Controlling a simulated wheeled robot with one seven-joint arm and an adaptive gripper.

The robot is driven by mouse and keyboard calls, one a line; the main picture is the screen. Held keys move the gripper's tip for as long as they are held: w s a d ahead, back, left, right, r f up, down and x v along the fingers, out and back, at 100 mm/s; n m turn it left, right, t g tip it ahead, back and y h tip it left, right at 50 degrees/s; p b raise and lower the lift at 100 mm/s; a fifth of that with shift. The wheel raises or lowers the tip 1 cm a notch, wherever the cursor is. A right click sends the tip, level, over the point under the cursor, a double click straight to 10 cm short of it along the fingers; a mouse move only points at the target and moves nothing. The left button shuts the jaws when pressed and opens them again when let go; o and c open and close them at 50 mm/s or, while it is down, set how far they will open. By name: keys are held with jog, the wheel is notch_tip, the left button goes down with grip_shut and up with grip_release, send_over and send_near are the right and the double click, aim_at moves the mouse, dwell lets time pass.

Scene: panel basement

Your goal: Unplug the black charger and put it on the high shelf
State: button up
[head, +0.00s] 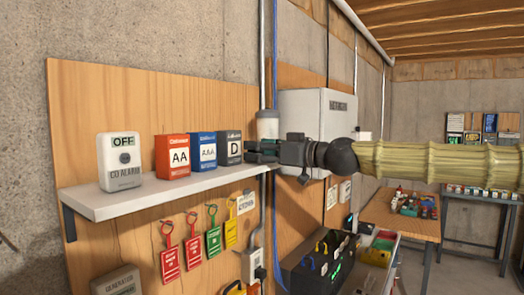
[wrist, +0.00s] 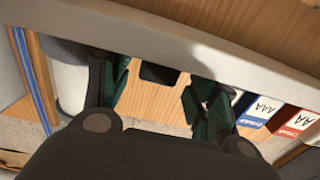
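The white high shelf (head: 150,195) is fixed to a wood panel. It crosses the upper part of the inverted wrist view (wrist: 225,62). A small black block, seemingly the charger (wrist: 160,74), sits at the shelf between my fingers, with wood visible below it. My gripper (head: 262,151) is at the shelf's right end, beside the grey D box. In the wrist view my gripper (wrist: 155,85) has its fingers spread, with gaps either side of the block. In the head view my gripper hides the block.
The CO alarm (head: 119,161), red AA box (head: 172,157), blue AAA box (head: 202,152) and D box (head: 229,148) stand on the shelf. A white cylinder (head: 267,124) is behind my gripper. Coloured tags (head: 213,238) hang below. A grey outlet (head: 251,262) is lower, with a dark item at it.

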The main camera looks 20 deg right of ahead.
jog(key=shift+w+f, duration=0.1)
jog(key=shift+w, duration=0.15)
jog(key=shift+s+d+r, duration=0.2)
jog(key=shift+s+d, duration=0.2)
jog(key=shift+s, duration=0.25)
jog(key=v, duration=0.6)
jog(key=shift+f, duration=0.2)
jog(key=shift+d, duration=0.1)
